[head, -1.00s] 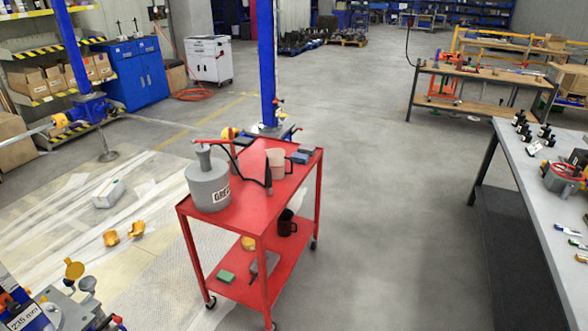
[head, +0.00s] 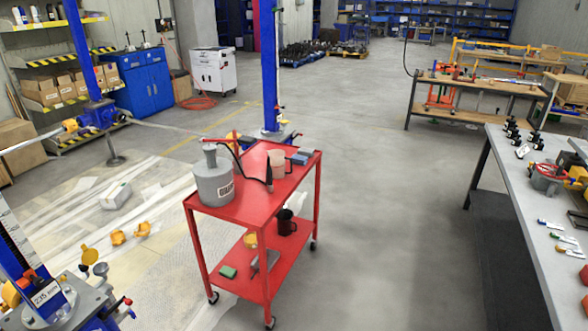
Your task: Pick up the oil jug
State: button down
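A red two-shelf cart (head: 246,207) stands in the middle of the head view. On its top shelf is a pale jug or cup (head: 277,164), behind the grey grease canister (head: 213,181) with its black hose. A black jug or mug (head: 286,222) stands on the lower shelf at the right. I cannot tell for sure which of these two vessels is the oil jug. Neither is held. My gripper is not in view.
A grey workbench (head: 514,160) with tools fills the right side. Blue lift posts (head: 267,70) stand behind the cart and at left. Blue jack parts (head: 62,310) are at the lower left, yellow pieces (head: 118,237) on the floor. Floor between cart and workbench is clear.

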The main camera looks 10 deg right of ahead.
aim_at(278, 159)
jog(key=k, duration=0.3)
jog(key=u, duration=0.15)
jog(key=i, duration=0.95)
jog(key=z, duration=1.05)
jog(key=k, duration=0.15)
jog(key=u, duration=2.75)
